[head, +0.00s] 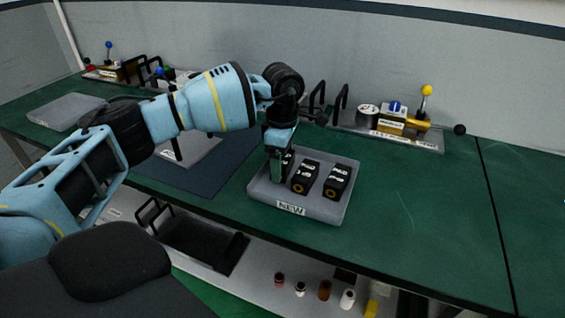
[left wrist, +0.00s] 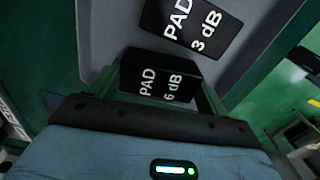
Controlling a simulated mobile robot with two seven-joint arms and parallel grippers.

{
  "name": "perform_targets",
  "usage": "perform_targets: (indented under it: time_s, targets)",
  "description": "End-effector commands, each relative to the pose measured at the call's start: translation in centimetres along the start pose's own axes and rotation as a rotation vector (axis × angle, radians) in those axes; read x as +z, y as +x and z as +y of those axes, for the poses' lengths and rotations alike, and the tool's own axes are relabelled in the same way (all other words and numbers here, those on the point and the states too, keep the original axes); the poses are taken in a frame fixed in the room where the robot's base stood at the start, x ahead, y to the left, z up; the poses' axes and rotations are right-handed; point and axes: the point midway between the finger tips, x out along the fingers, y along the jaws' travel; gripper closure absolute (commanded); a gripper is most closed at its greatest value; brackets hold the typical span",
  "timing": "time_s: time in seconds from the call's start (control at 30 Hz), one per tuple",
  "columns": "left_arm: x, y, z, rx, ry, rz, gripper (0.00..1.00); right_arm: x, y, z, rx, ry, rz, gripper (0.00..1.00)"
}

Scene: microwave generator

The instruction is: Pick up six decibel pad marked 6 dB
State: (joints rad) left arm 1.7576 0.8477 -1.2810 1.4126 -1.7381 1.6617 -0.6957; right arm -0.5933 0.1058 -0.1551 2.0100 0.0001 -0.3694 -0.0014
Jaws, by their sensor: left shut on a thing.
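The 6 dB pad (left wrist: 160,82) is a black block with white lettering, seen in the left wrist view between the fingers of my left gripper (left wrist: 162,98). In the head view my left gripper (head: 280,165) points down at the left side of the grey tray marked NEW (head: 262,200) and is shut on this pad, which it mostly hides. I cannot tell whether the pad touches the tray. The 3 dB pad (left wrist: 190,24) lies beside it in the wrist view. Two black pads, a middle one (head: 304,177) and a right one (head: 337,182), stand in the tray. My right gripper is not in view.
A fixture with a yellow-knobbed lever (head: 426,105) and black handles stands at the back. A dark mat (head: 215,170) lies left of the tray. The green bench (head: 420,200) is clear to the right. Small bottles (head: 324,290) stand on the shelf below.

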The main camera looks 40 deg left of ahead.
Motion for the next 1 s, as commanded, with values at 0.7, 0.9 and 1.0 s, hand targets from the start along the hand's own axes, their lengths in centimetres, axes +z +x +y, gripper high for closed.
perform_targets:
  time_s: [0.7, 0.9, 1.0]
  targets:
    - [0.4, -3.2, -8.0, 0.000, 0.003, 0.001, 0.48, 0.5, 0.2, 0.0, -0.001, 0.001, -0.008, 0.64]
    - [0.5, -3.5, -11.0, 0.001, 0.003, 0.000, 0.48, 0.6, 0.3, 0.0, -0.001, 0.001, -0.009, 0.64]
    - [0.7, -3.7, -12.6, 0.000, 0.003, 0.000, 0.48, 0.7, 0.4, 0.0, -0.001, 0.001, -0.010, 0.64]
